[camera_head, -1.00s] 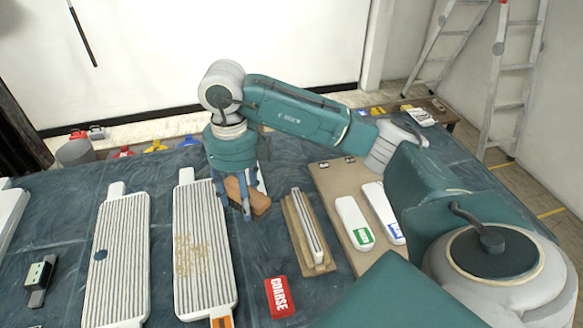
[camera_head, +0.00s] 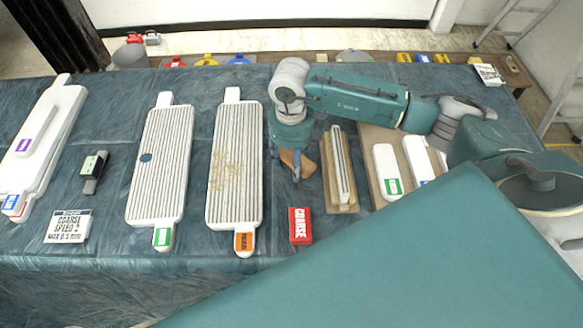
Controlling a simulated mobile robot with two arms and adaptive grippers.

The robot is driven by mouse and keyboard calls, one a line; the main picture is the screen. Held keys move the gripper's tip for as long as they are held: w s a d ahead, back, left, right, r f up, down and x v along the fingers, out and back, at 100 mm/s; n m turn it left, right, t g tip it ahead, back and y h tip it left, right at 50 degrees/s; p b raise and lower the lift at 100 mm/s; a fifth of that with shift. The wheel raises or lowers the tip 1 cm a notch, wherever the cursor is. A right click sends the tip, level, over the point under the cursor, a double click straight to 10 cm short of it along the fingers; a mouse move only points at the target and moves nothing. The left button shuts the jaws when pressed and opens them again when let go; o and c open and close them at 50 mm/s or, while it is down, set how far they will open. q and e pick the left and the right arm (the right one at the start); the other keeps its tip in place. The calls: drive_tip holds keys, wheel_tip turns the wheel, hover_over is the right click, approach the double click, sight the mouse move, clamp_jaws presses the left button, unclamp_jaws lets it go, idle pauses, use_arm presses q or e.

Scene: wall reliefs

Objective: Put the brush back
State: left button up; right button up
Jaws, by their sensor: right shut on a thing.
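My right gripper (camera_head: 284,168) points down over the cloth-covered table, between a stained ribbed white panel and a wooden block. It is shut on the brown wooden brush (camera_head: 299,162), which is partly hidden behind the fingers. The brush is at or just above the cloth; I cannot tell if it touches. The stained ribbed panel (camera_head: 234,205), with brown specks and an orange tag, lies just left of the gripper. My left gripper is not in view.
The wooden block with a ribbed strip (camera_head: 340,170) lies right of the gripper. Beyond it is a brown board (camera_head: 375,142) with white pieces. A red COARSE box (camera_head: 300,226) lies in front. Another ribbed panel (camera_head: 158,175) and a COARSE SPEED card (camera_head: 68,227) lie left.

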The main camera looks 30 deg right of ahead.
sight(291, 171)
wheel_tip(291, 171, down, 5)
drive_tip(key=shift+r+p, duration=0.1)
drive_tip(key=shift+p, duration=0.35)
drive_tip(key=shift+f, duration=0.25)
drive_tip(key=shift+f, duration=0.2)
drive_tip(key=o, duration=1)
drive_tip(key=shift+r, duration=0.15)
